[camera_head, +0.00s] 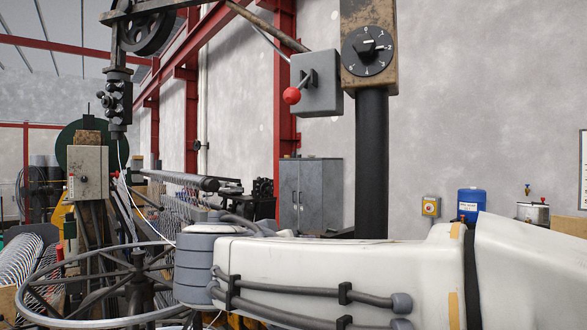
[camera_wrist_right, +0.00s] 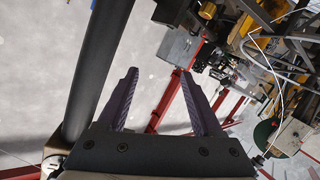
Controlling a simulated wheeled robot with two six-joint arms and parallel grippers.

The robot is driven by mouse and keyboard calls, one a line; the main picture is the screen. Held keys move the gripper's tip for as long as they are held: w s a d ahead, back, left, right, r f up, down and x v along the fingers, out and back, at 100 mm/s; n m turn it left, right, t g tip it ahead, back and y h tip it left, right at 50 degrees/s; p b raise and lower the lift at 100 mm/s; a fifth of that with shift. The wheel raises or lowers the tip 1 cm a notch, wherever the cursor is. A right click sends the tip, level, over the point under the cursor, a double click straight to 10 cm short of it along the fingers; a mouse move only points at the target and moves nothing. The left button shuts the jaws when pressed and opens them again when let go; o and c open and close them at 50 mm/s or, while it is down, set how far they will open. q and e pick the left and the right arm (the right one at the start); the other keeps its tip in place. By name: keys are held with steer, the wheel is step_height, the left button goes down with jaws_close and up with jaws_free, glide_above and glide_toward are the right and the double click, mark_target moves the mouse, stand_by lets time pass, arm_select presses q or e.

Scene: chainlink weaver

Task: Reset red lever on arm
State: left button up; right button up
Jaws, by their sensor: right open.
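The red lever (camera_head: 292,96) has a round red knob on a short metal rod. It is mounted on a grey box (camera_head: 322,88) beside the post's dial plate, and its knob points down and to the left. I cannot pick out the lever in the right wrist view. My right gripper (camera_wrist_right: 154,72) is open, with nothing between its two dark fingers. It does not show in the head view, where a white arm link of mine crosses the foreground below the lever. My left gripper is not in view.
A dark vertical post (camera_head: 371,165) carries a plate with a black numbered dial (camera_head: 367,50). A dark post also runs along the left of the right wrist view (camera_wrist_right: 98,65). A large spoked wheel (camera_head: 120,285) and machine frame stand at left. A grey cabinet (camera_head: 310,192) is behind.

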step_height(320, 180, up, 16)
steer(key=a+m+t+h+p, duration=0.2)
steer(key=m+t, duration=0.2)
steer(key=m+t+h+p, duration=0.1)
steer(key=m+t+h, duration=0.1)
steer(key=m, duration=0.1)
glide_toward(290, 91)
steer(key=w+d, duration=0.1)
steer(key=w, duration=0.2)
steer(key=p+x, duration=0.2)
steer(key=x, duration=0.1)
steer(key=p+x, duration=0.2)
steer(key=x, duration=0.1)
steer(key=r+p+x, duration=0.1)
steer(key=p+x, duration=0.2)
steer(key=shift+s+d+r, duration=0.1)
steer(key=shift+s, duration=0.1)
steer(key=shift+w+d+p, duration=0.3)
steer(key=shift+w+p, duration=0.3)
steer(key=shift+w, duration=0.1)
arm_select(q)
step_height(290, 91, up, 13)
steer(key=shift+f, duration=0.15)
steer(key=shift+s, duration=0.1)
arm_select(e)
jaws_close()
